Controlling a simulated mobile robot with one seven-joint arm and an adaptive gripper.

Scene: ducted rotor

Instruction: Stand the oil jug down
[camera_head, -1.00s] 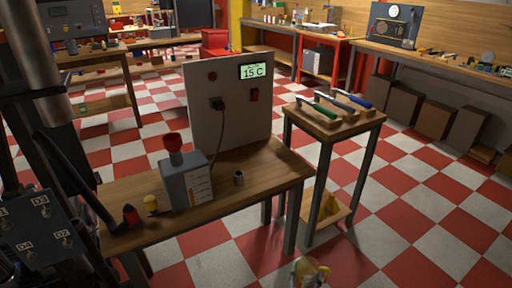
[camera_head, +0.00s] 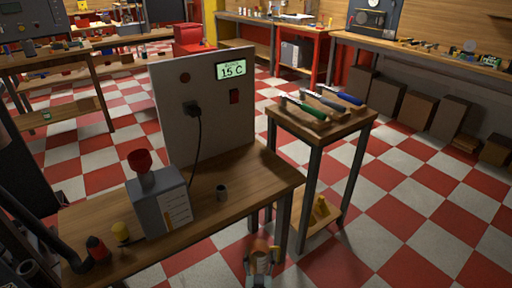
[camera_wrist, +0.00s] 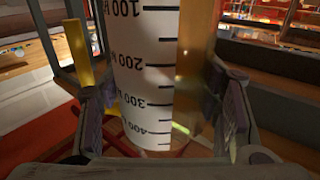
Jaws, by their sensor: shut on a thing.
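The oil jug (camera_wrist: 145,75) fills the middle of the wrist view, with a white scale strip marked 100 to 400 and an amber side at its right. My gripper (camera_wrist: 162,115) is shut on it, one finger at each side. In the head view my gripper (camera_head: 262,268) and the small, partly hidden jug (camera_head: 262,248) are at the bottom edge, in front of the workbench. The jug's base and what lies under it cannot be made out.
A side stand (camera_head: 345,123) carries several handled tools. Checkered floor is open at right.

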